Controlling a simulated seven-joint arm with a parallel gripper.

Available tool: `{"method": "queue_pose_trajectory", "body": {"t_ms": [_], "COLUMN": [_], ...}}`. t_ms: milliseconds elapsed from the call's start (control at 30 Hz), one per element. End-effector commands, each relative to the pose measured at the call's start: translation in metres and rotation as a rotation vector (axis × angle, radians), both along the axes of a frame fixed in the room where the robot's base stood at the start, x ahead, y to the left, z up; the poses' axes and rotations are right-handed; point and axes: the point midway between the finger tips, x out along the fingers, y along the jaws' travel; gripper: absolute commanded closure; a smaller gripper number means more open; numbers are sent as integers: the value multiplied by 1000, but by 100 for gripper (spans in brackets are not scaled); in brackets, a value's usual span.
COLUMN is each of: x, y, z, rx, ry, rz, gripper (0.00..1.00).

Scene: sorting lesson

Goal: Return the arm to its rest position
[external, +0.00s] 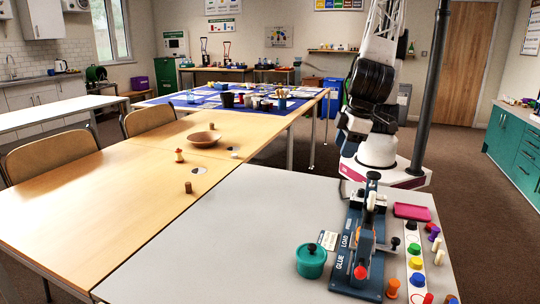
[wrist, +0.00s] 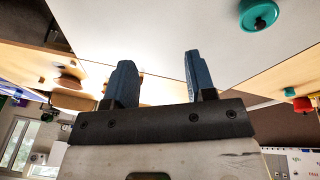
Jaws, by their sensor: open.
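My arm (external: 375,90) rises from its base behind the grey table and leaves the top of the external view, so its end is hidden there. In the wrist view my gripper (wrist: 160,62) shows two blue-grey fingers spread apart, with nothing visible between them. The wrist picture looks upside down, with the tables along its top. No object touches the fingers.
On the grey table (external: 215,225) stand a blue press (external: 345,250), a teal lidded pot (external: 311,261), a pink tray (external: 412,212) and several coloured pieces. A wooden bowl (external: 203,139) and small wooden pegs stand on the wooden tables. The grey table's left part is clear.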

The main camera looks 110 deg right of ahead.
Motion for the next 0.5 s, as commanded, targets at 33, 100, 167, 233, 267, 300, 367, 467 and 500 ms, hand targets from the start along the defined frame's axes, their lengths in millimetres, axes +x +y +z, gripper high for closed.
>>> {"method": "queue_pose_trajectory", "body": {"t_ms": [33,100,167,233,267,300,367,467,500], "x": [0,-1,-3,-6,-8,-11,-16,-25,-29], "y": [-19,-42,-62,-85,-95,-107,-126,-157,-169], "z": [11,24,35,47,52,58,66,81,86], "rx": [7,16,23,32,36,40,47,60,65], "ry": [3,10,16,22,23,26,31,35,35], "rz": [1,12,23,33,37,46,56,75,82], "gripper": [49,49,49,49,49,49,49,49,49]}}
